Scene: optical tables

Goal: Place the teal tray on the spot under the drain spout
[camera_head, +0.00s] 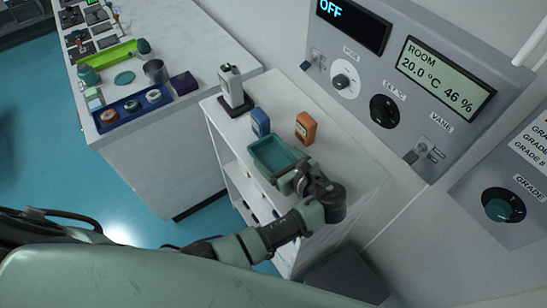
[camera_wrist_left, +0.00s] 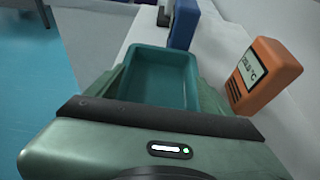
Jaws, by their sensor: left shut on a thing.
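The teal tray (camera_head: 268,152) is a shallow, empty rectangular tray at the front edge of a white shelf unit's top. My left gripper (camera_head: 291,177) is shut on the tray's near end. In the left wrist view the tray (camera_wrist_left: 160,72) sits level between my fingers. I cannot tell if it touches the top or hangs just above it. I cannot make out a drain spout or the spot under it in either view. My right gripper is not in view.
A control panel (camera_head: 395,85) rises behind. A bench (camera_head: 185,110) with several small items stands left.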

